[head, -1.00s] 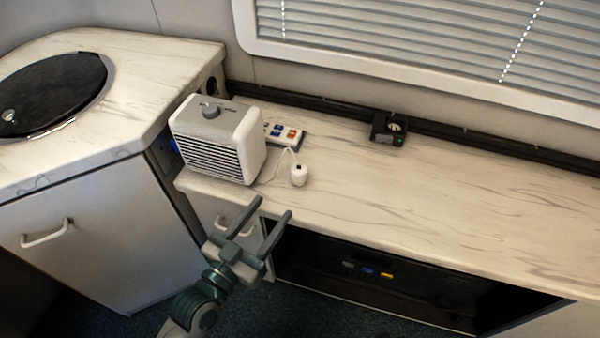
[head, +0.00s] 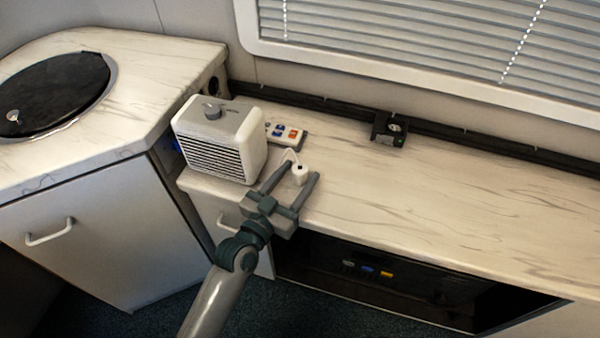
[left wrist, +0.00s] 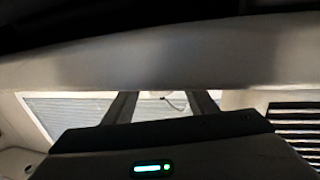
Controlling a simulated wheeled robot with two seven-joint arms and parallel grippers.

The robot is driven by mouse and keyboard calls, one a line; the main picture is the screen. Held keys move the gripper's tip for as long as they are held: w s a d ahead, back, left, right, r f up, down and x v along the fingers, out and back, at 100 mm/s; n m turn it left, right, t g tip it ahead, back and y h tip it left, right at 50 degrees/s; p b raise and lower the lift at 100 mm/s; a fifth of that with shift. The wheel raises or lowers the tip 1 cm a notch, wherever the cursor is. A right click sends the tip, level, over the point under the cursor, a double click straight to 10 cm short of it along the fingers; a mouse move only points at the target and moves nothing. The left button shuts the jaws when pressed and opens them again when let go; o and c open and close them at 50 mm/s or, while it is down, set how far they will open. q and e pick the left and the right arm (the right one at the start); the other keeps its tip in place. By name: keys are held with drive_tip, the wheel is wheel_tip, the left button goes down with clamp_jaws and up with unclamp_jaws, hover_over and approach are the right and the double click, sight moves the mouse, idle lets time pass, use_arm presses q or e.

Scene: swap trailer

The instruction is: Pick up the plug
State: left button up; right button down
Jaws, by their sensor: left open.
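The white plug (head: 300,174) stands on the marbled counter, just right of the small white heater, with a white cord at its back. My left gripper (head: 296,172) is open, and its two dark fingers reach over the counter with the plug between their tips. I cannot tell whether either finger touches it. In the left wrist view the fingers (left wrist: 160,103) show apart, with a small pale shape and a thin cord between them, largely hidden by the gripper body. My right gripper is out of view.
The white heater (head: 219,140) stands close to the left finger. A power strip with coloured switches (head: 286,134) lies behind it. A black socket box (head: 389,128) sits by the wall rail. The counter (head: 450,195) to the right is clear. An open dark compartment (head: 400,270) lies below.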

use_arm(q)
drive_tip(key=shift+w+d+r, duration=0.2)
drive_tip(key=shift+w, duration=0.2)
drive_tip(key=shift+p+x, duration=0.4)
drive_tip(key=shift+x, duration=1.75)
drive_tip(key=shift+r, duration=0.1)
drive_tip(key=c, duration=1.2)
